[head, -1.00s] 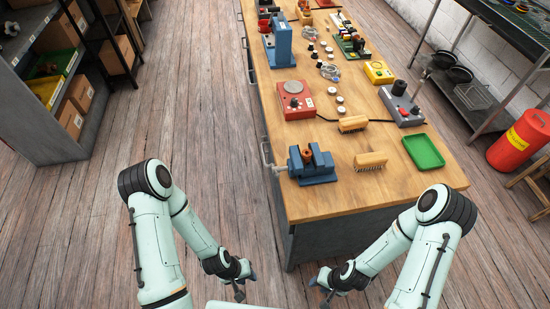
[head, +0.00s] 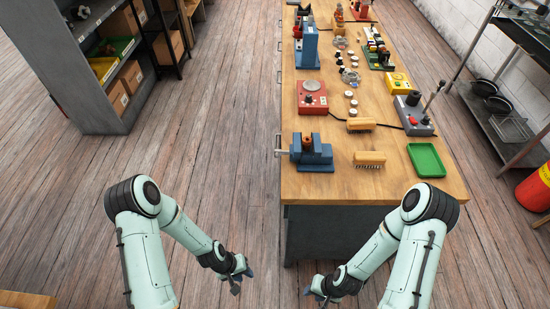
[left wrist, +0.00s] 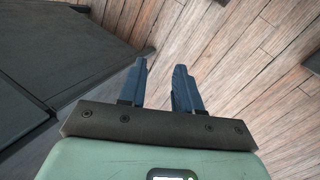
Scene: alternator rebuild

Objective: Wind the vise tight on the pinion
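The blue vise (head: 318,157) stands on the near left part of the wooden bench. Its grey handle (head: 280,152) sticks out past the bench's left edge. A small copper-brown part, seemingly the pinion (head: 307,143), sits upright at the vise jaws; how tightly it is held cannot be seen. My left gripper (head: 242,282) hangs low over the floor, left of the bench and well short of the vise. In the left wrist view its blue fingers (left wrist: 161,82) are apart with nothing between them. My right gripper (head: 316,294) is low before the bench's near end, too small to read.
The bench (head: 390,190) also carries two brushes (head: 369,158), a green tray (head: 426,160), a red device (head: 312,98) and a grey lever box (head: 413,115). A shelf (head: 100,100) stands at the left. The floor (head: 220,130) between shelf and bench is clear.

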